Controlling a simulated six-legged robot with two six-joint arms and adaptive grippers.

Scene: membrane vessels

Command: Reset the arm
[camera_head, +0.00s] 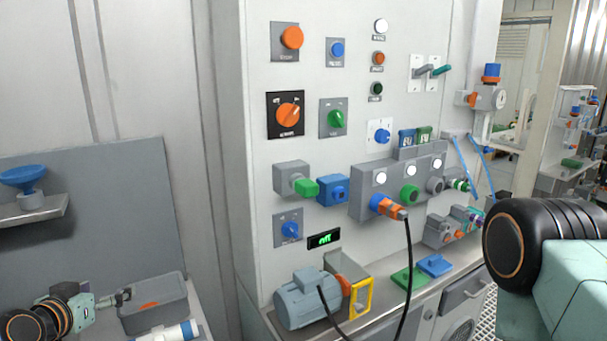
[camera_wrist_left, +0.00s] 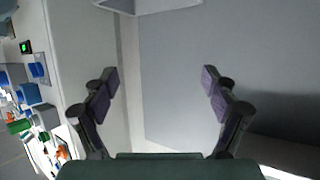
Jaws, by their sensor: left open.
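My left arm comes in at the lower left of the head view. Its gripper (camera_head: 122,297) is small there, beside the left part of a grey bin (camera_head: 165,304); I cannot tell if they touch. In the left wrist view the two fingers of my left gripper (camera_wrist_left: 160,82) stand wide apart with nothing between them. A plain grey panel lies behind them. A black and teal link of my own right arm fills the lower right of the head view; the right gripper is out of frame.
A white control cabinet (camera_head: 350,25) with knobs, buttons and plugs stands in the middle. A grey-blue motor (camera_head: 308,300) and a black cable (camera_head: 408,262) are at its foot. A blue funnel (camera_head: 24,175) sits on a shelf at left. A white-blue cylinder (camera_head: 172,333) lies below the bin.

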